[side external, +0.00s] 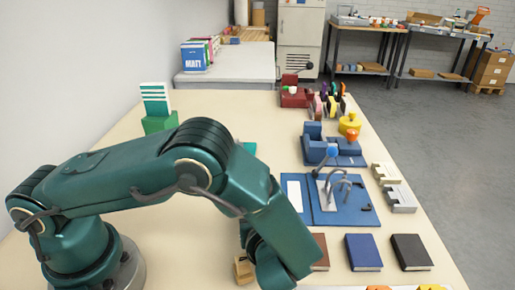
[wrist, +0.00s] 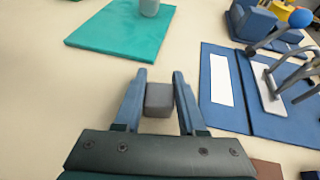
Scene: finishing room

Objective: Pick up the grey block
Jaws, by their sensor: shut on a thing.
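The grey block (wrist: 159,99) sits between the two blue fingers of my gripper (wrist: 160,75) in the wrist view. The fingers are shut on its sides. I cannot tell whether the block touches the table or is held above it.
A teal mat (wrist: 112,38) with a grey cylinder (wrist: 149,8) lies ahead to the left. A blue board (side external: 338,205) with bent metal rods stands to the right. Brown, blue (side external: 363,252) and black (side external: 410,252) books lie at the front right. Bare table lies between mat and board.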

